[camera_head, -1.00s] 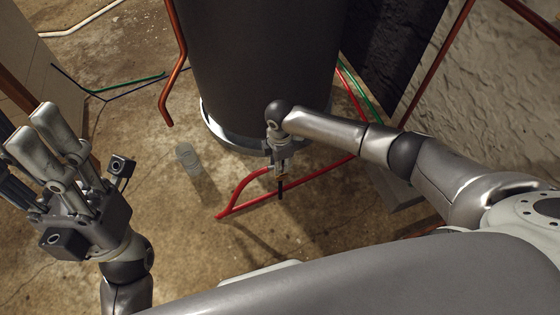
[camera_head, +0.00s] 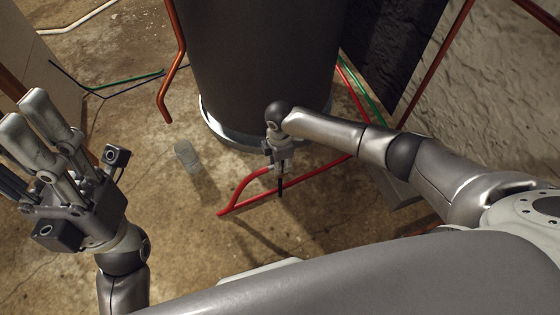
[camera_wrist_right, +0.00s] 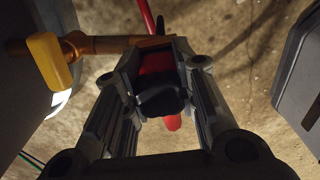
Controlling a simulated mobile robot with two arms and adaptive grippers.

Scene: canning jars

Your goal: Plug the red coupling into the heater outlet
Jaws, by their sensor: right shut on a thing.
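The water heater (camera_head: 260,60) is a dark grey cylinder standing at the back centre of the head view. In the right wrist view, its brass outlet (camera_wrist_right: 105,44) with a yellow handle (camera_wrist_right: 50,60) reaches across to the fingertips. My right gripper (camera_head: 281,168), low in front of the heater, is shut on the red coupling (camera_wrist_right: 158,63). The dark fingertips cover much of the coupling, and I cannot tell whether it touches or joins the outlet. My left gripper (camera_head: 22,112) is raised at the far left, open and empty.
A red hose (camera_head: 245,195) lies on the floor below the right gripper. A clear jar (camera_head: 186,156) stands left of the heater. A copper pipe (camera_head: 178,60) hangs at the heater's left side. A rough wall (camera_head: 475,110) is on the right. The floor at front left is mostly clear.

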